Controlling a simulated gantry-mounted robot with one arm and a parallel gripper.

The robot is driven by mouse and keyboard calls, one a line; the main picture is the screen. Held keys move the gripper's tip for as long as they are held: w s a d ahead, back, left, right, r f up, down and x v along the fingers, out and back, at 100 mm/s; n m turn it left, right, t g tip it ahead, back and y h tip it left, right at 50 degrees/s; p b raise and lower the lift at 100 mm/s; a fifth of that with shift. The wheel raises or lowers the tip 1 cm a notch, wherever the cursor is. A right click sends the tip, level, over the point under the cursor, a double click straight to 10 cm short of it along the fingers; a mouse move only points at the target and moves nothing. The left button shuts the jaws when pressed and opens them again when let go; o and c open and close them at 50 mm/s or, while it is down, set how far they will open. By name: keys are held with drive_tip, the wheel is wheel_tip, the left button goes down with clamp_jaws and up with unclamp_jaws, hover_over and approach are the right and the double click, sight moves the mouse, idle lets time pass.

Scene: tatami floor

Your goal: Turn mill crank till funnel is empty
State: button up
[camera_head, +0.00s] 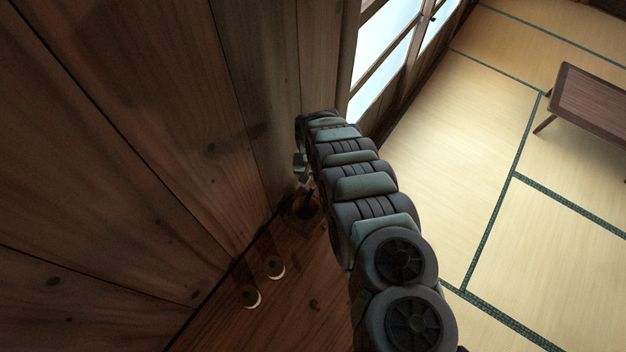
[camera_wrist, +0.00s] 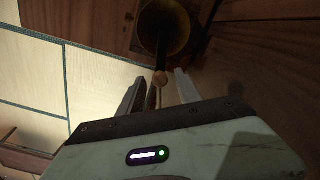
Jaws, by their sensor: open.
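The mill (camera_head: 303,206) stands on the dark wooden surface by the plank wall, small and shadowed, partly behind my arm. In the wrist view its round brassy funnel (camera_wrist: 164,27) is at the top; its inside is too dark to tell what it holds. A crank with a small wooden knob (camera_wrist: 160,78) points from the mill toward me. My gripper (camera_wrist: 160,81) is open, one finger on each side of the knob, with visible gaps. In the head view my gripper (camera_head: 301,168) is a small pale shape just above the mill.
Two small round containers (camera_head: 249,297) (camera_head: 274,267) stand on the wooden surface along the wall. The plank wall (camera_head: 130,120) is close on the left. Tatami floor (camera_head: 480,200) and a low wooden table (camera_head: 595,105) lie to the right.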

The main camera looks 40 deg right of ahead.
clamp_jaws()
idle(0.5)
idle(1.0)
